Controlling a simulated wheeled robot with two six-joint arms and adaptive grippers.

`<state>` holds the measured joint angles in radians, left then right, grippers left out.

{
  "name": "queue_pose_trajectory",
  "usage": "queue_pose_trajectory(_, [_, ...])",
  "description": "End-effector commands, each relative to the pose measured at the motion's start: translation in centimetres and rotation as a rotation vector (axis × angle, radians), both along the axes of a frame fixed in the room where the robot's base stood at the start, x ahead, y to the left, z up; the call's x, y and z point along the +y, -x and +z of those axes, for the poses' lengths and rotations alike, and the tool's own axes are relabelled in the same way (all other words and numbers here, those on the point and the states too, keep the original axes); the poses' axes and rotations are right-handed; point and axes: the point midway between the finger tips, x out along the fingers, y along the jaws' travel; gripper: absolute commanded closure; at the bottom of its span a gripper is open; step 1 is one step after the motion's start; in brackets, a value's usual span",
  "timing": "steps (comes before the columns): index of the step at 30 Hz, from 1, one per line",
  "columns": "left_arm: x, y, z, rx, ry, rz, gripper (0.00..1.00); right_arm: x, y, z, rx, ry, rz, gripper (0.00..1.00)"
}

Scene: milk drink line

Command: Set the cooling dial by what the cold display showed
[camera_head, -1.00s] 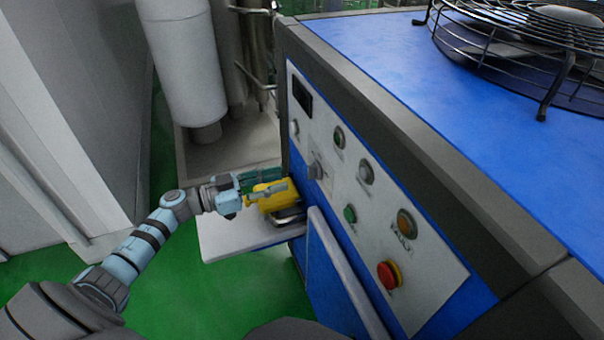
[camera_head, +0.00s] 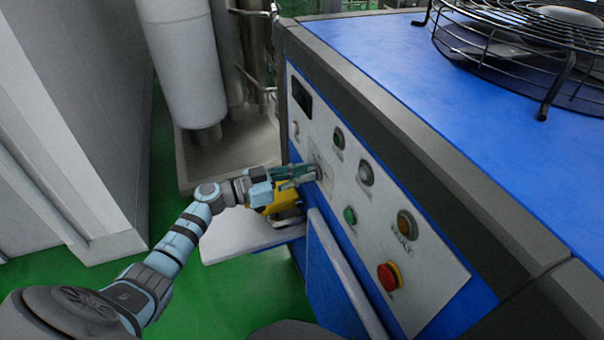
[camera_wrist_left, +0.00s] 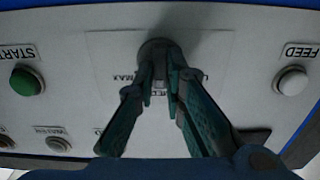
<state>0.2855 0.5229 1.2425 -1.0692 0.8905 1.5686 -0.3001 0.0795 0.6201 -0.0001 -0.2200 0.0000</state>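The cooling dial (camera_wrist_left: 158,50) is a grey knob on the white control panel, with a partly covered scale ending in "MAX". My left gripper (camera_head: 312,176) reaches the panel at the dial, which it mostly hides in the head view. In the left wrist view the fingertips (camera_wrist_left: 161,78) lie close on either side of the knob, with a narrow gap between them. Whether they press on it I cannot tell. The dark display (camera_head: 301,97) is at the panel's upper left; no reading is legible. My right gripper is out of view.
A yellow object (camera_head: 287,197) sits on the white shelf (camera_head: 230,240) below my gripper. Green START (camera_wrist_left: 27,82) and white FEED (camera_wrist_left: 291,81) buttons flank the dial. A red stop button (camera_head: 389,276) is lower right. A fan with a wire guard (camera_head: 520,50) tops the blue machine.

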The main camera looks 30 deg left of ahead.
Motion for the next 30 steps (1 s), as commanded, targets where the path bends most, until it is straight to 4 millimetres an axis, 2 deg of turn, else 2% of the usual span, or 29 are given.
queue_pose_trajectory(14, [0.01, 0.04, 0.00, -0.060, -0.069, 0.001, 1.00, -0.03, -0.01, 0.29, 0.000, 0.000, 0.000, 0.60])
queue_pose_trajectory(30, [-0.08, 0.17, -0.14, -0.363, -0.410, 0.001, 1.00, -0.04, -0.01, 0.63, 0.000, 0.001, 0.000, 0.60])
